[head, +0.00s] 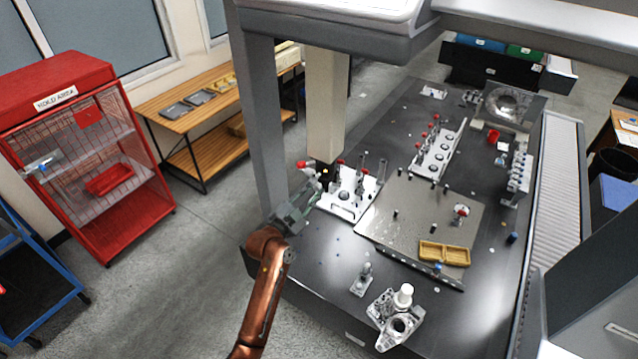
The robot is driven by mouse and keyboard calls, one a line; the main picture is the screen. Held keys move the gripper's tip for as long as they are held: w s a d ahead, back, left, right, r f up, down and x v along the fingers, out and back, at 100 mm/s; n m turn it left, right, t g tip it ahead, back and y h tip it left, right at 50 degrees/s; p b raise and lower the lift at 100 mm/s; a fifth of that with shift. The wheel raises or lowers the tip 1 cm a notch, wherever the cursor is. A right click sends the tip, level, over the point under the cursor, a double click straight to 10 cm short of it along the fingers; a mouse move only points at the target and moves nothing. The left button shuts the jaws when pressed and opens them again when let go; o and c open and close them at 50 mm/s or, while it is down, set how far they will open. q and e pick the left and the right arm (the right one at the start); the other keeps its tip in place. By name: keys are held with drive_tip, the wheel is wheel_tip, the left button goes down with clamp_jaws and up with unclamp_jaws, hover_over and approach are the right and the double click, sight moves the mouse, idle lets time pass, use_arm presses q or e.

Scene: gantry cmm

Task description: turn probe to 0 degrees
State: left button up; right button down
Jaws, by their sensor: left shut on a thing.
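The probe (308,171), a small white and red piece, shows at the lower end of the cream vertical column (328,105). My left arm, copper coloured, reaches up from the bottom, and its grey left gripper (315,187) is at the probe. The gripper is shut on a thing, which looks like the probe. The fingertips cover part of it, and its angle is too small to read. My right gripper is not in view.
A rack of red-tipped styli (345,208) stands just right of my left gripper. A metal plate (405,222) with a yellow tray (444,254) lies on the dark table. A metal casting (397,325) stands at the front. The grey gantry leg (262,120) rises close behind my left gripper.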

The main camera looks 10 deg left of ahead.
use_arm(q)
drive_tip(key=shift+n+p, duration=1.15)
drive_tip(key=shift+n, duration=1.05)
drive_tip(key=shift+p, duration=0.3)
drive_tip(key=shift+n+p, duration=0.65)
drive_tip(key=shift+n, duration=0.25)
drive_tip(key=shift+n+p, duration=0.7)
drive_tip(key=shift+n, duration=0.5)
